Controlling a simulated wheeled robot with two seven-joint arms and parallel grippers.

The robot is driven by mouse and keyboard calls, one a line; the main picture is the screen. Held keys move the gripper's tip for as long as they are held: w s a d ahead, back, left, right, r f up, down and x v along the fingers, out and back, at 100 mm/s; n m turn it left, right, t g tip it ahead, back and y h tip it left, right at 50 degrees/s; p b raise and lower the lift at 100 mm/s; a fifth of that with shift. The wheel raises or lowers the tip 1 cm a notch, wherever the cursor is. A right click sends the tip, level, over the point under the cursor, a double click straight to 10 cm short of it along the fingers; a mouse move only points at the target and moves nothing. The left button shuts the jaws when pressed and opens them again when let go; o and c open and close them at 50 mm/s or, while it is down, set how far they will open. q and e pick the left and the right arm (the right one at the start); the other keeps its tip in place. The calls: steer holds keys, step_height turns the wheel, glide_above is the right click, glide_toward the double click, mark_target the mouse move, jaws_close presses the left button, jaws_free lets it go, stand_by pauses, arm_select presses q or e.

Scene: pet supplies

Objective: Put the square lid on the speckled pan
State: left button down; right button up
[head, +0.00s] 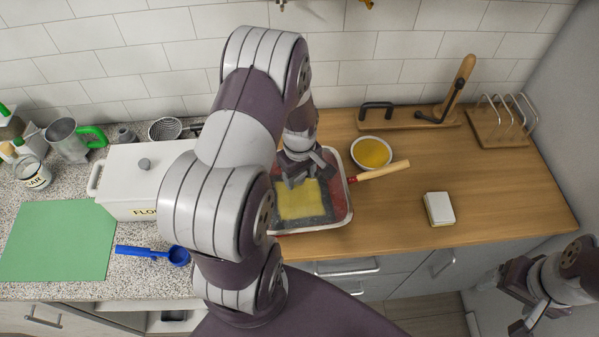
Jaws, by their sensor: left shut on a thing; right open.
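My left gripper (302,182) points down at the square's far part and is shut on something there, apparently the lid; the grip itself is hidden. My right gripper (512,303) is open, low at the right, away from the counter.
A wooden-handled tool (384,171) touches the pan's right side. A bowl of yellow contents (371,153) stands behind it. A white block (439,208) lies right, with clear wood around it. A flour box (130,170), blue scoop (150,252) and green mat (57,240) are left.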

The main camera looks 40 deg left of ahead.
arm_select(q)
steer(key=shift+w+f, duration=0.1)
stand_by(0.7)
steer(key=shift+c, duration=1.5)
jaws_free()
step_height(320, 180, up, 13)
steer(key=b, duration=0.2)
steer(key=shift+s+f+b, duration=0.2)
steer(key=shift+b, duration=0.1)
steer(key=shift+d, duration=0.1)
